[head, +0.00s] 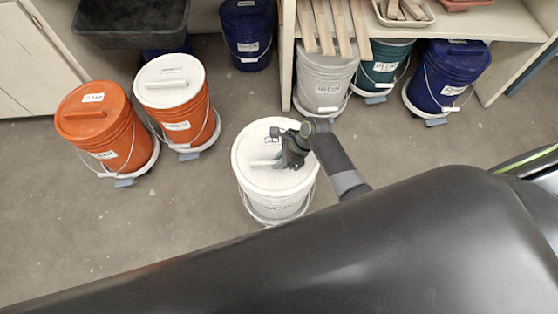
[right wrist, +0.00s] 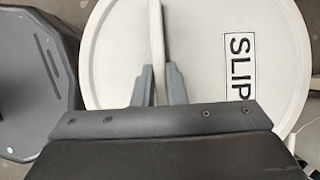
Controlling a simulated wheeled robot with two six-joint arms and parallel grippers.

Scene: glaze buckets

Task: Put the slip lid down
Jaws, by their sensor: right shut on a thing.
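The slip lid (head: 254,143) is white and round, with a bar handle and a "SLIP" label. It lies over the top of the white slip bucket (head: 268,206) in the middle of the floor; whether it is fully seated I cannot tell. My right gripper (head: 285,160) is shut on the lid's handle. In the right wrist view the fingers of my right gripper (right wrist: 160,82) stand on either side of the white handle (right wrist: 156,35), and the lid (right wrist: 205,60) fills much of the picture. My left gripper is not in view.
An orange bucket with an orange lid (head: 88,113) and one with a white lid (head: 170,81) stand at the left on wheeled bases. A blue bucket (head: 247,35) stands behind. Grey (head: 325,75), green (head: 384,66) and blue (head: 446,72) buckets stand under a shelf. Floor (head: 200,205) around the slip bucket is clear.

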